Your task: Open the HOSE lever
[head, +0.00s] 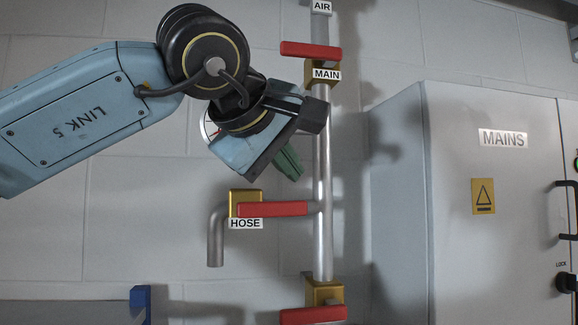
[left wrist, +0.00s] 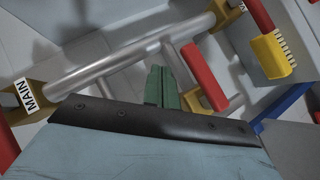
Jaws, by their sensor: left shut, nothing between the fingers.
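The HOSE lever (head: 272,209) is a red bar lying level. It runs right from its brass valve (head: 245,197) to the upright pipe, above the HOSE label (head: 245,224). In the left wrist view the red HOSE lever (left wrist: 204,76) lies just right of the fingers. My left gripper (head: 290,166) has green fingers, shut and empty, above the lever and apart from it in the head view. Its fingers also show in the left wrist view (left wrist: 161,88). The gap in depth between fingers and lever is hard to tell. My right gripper is not in view.
The upright pipe (head: 322,240) stands right of the gripper. It carries the MAIN lever (head: 311,50) above and another red lever (head: 314,315) below. A grey MAINS cabinet (head: 465,240) fills the right. A blue bracket (head: 141,304) sits low left. A gauge is mostly hidden behind my gripper.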

